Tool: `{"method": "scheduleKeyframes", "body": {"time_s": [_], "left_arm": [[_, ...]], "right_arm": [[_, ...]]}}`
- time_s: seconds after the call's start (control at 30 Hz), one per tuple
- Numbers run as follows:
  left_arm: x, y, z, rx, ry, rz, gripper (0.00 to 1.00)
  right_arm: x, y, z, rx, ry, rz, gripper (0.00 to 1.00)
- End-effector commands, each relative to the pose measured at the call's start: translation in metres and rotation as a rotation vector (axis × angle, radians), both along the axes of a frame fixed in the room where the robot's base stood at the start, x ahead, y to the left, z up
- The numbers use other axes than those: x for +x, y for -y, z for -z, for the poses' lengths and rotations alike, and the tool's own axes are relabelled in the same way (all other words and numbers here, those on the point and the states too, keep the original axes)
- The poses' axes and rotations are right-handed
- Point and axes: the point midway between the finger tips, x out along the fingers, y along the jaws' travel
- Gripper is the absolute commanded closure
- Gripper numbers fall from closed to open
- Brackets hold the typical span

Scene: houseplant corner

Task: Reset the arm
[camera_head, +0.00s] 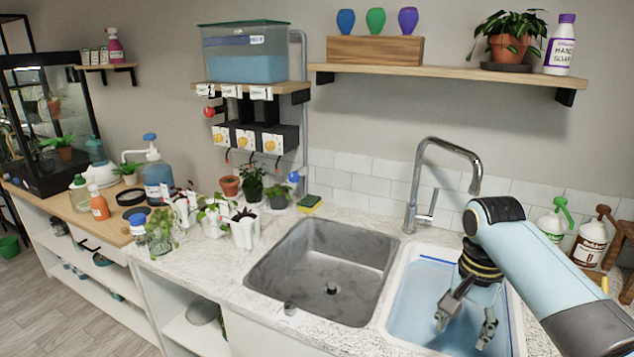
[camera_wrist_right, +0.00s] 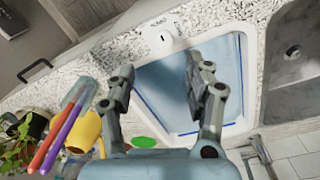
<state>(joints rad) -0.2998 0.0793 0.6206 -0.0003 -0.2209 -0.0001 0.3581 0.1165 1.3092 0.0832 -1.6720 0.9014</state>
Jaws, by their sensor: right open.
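My right arm comes in from the right in the head view. My right gripper (camera_head: 466,322) is open and empty, pointing down over the white-rimmed basin (camera_head: 388,318) of blue water. In the right wrist view the two fingers of the right gripper (camera_wrist_right: 160,85) are spread apart, with the basin (camera_wrist_right: 243,125) and its water behind them. Nothing is between the fingers. My left gripper is in neither view.
A steel sink (camera_head: 330,255) lies left of the basin. A tall faucet (camera_head: 415,190) stands behind. Spray bottles (camera_head: 555,222) stand right of it, near my arm. Potted plants (camera_head: 230,187) crowd the counter's left part. A wooden shelf (camera_head: 440,76) hangs above.

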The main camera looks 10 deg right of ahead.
Motion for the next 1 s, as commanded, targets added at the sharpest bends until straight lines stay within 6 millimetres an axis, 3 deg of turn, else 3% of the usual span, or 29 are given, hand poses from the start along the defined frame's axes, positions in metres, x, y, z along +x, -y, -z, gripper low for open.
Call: {"method": "scheduleKeyframes", "body": {"time_s": [0.17, 0.3, 0.4, 0.6, 0.9, 0.93, 1.0], "left_arm": [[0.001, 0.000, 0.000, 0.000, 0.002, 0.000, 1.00], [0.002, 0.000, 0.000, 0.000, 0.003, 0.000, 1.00], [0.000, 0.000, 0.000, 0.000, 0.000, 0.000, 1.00], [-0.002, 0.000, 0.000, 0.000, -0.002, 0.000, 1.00], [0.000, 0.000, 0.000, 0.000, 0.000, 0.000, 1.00], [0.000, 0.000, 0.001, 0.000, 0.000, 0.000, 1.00], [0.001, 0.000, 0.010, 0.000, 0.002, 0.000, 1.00]], "right_arm": [[-0.075, -0.005, 0.010, -0.043, 0.072, -0.288, 0.48], [-0.132, -0.012, -0.005, -0.086, 0.132, -0.523, 0.48], [-0.160, -0.015, -0.019, -0.111, 0.160, -0.639, 0.48], [-0.204, -0.022, -0.047, -0.152, 0.200, -0.814, 0.48], [-0.251, -0.029, -0.089, -0.205, 0.244, -1.006, 0.48], [-0.254, -0.029, -0.090, -0.208, 0.245, -1.019, 0.48], [-0.248, -0.028, -0.064, -0.203, 0.237, -1.013, 0.48]]}}
